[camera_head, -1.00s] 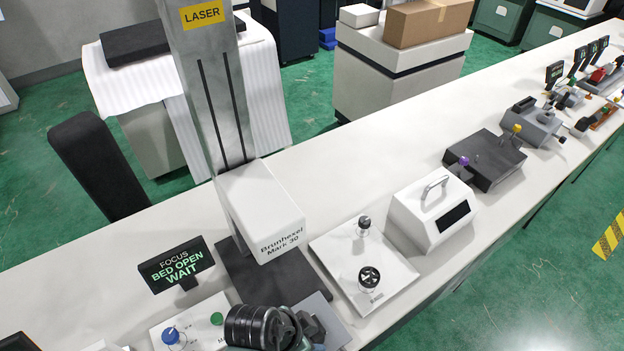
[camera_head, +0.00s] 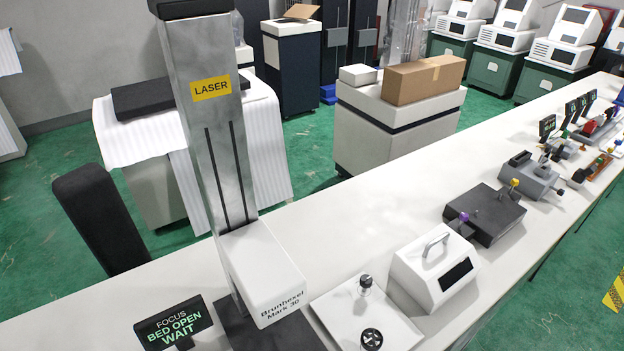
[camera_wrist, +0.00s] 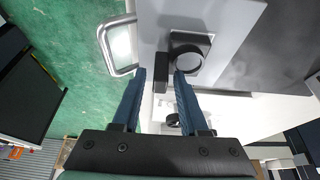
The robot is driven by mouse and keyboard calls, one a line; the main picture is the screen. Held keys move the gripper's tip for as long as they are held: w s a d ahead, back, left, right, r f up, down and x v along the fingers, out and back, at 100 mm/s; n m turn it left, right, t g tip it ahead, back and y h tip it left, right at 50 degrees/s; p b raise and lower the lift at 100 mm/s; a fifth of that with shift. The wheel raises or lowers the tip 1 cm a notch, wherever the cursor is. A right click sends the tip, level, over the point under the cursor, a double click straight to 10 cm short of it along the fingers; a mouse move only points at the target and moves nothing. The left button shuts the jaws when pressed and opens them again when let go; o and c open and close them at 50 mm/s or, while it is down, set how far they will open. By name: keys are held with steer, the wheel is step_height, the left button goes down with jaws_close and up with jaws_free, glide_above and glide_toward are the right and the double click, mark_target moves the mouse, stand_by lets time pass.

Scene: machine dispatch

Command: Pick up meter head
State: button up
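My gripper (camera_wrist: 160,74) shows in the wrist view with its two blue fingers apart. A small upright black block (camera_wrist: 161,72) appears in the gap between the fingertips, with space to either side. Just right of it is a black part with a round grey face (camera_wrist: 188,58), on a grey plate (camera_wrist: 220,25); the right fingertip overlaps its edge. One of these may be the meter head, but I cannot tell which. My gripper is outside the head view.
In the head view, the laser marker (camera_head: 262,270) stands over the bench beside a "BED OPEN WAIT" display (camera_head: 174,322). A white plate with two knobbed pieces (camera_head: 335,308) and a white box with a handle (camera_head: 410,278) stand to its right. A metal handle (camera_wrist: 104,48) shows in the wrist view.

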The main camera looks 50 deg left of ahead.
jaws_close()
